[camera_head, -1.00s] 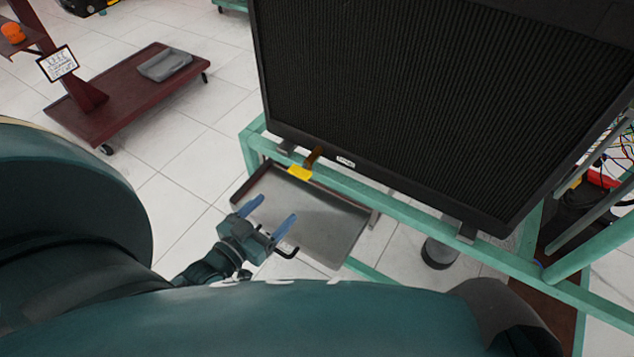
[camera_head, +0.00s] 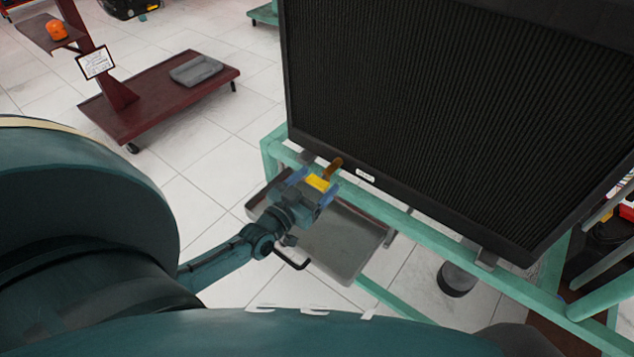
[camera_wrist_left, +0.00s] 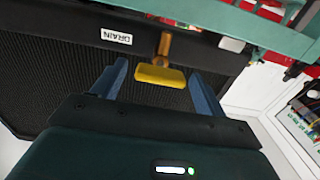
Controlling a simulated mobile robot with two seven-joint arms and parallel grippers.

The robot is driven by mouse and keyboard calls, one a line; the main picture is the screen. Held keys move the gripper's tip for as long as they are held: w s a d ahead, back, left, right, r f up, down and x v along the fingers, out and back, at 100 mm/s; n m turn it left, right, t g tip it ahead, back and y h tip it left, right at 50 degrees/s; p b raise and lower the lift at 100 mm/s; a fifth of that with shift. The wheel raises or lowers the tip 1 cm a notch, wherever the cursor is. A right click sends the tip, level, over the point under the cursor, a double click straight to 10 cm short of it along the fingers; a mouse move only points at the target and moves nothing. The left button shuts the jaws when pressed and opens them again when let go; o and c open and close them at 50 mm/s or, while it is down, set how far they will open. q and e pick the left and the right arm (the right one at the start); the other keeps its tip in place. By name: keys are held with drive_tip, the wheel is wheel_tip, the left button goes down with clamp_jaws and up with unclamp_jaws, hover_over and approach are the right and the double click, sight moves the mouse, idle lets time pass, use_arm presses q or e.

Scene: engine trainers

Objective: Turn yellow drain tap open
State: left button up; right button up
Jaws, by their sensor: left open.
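The yellow drain tap (camera_head: 318,183) sits on a brown-orange stem at the lower left edge of the black radiator (camera_head: 440,120). My left gripper (camera_head: 316,186) is open, with its blue fingers on either side of the yellow handle. In the left wrist view the yellow tap handle (camera_wrist_left: 160,76) lies between the open fingers (camera_wrist_left: 158,88), near their tips, with a visible gap on each side. A white label reading DRAIN (camera_wrist_left: 116,37) is beside the stem. My right gripper is not in view.
A green frame (camera_head: 400,219) carries the radiator. A grey metal tray (camera_head: 345,240) lies below the tap. A dark cup-like object (camera_head: 456,279) stands under the frame. A dark red cart (camera_head: 150,105) with a grey tray (camera_head: 196,69) stands on the tiled floor at the back left.

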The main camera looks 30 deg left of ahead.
use_arm(q)
drive_tip(key=shift+w, duration=0.5)
drive_tip(key=c, duration=1)
